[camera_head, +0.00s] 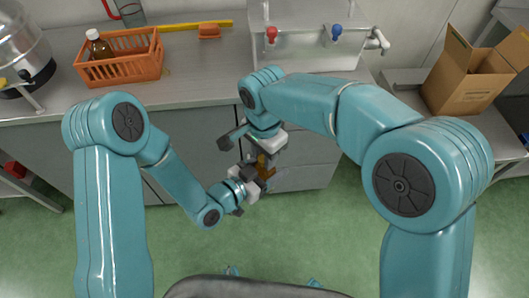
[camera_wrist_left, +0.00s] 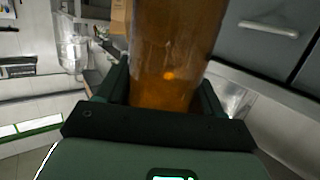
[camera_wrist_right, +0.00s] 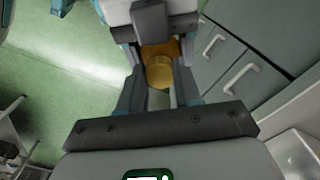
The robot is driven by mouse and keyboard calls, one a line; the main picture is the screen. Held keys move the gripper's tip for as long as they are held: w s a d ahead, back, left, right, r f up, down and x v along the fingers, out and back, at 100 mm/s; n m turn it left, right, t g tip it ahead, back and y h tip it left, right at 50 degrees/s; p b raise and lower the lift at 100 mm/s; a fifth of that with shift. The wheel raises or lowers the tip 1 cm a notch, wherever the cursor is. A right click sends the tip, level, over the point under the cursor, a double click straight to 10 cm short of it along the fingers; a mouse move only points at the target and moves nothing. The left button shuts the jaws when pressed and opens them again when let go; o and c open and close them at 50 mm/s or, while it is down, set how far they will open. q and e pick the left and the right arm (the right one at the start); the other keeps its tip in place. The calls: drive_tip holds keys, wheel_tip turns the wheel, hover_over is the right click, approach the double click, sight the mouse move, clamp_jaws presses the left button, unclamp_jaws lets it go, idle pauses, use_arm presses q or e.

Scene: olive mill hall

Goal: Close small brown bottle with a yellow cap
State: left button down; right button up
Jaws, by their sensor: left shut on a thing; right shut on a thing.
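The small brown bottle (camera_wrist_left: 175,55) fills the middle of the left wrist view, with its upper end out of frame. My left gripper (camera_head: 250,180) is shut around its body and holds it in front of the counter. The yellow cap (camera_wrist_right: 160,72) shows in the right wrist view between the fingers of my right gripper (camera_wrist_right: 160,88), which is shut on it. The amber bottle shows just beyond the cap, in line with it. I cannot tell whether the cap touches the bottle's neck. In the head view, the grippers hide most of both.
An orange basket (camera_head: 126,66) with a white-capped brown bottle (camera_head: 99,46) stands on the counter (camera_head: 200,75). An orange brush (camera_head: 209,31) and yellow bar (camera_head: 180,27) lie near the wall. Green floor is clear below.

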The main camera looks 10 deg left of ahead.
drive_tip(key=m, duration=1.2)
drive_tip(key=shift+w+m, duration=0.1)
drive_tip(key=shift+m, duration=0.2)
drive_tip(key=m, duration=0.3)
drive_tip(key=shift+m, duration=0.4)
drive_tip(key=o, duration=1)
drive_tip(key=shift+a, duration=0.1)
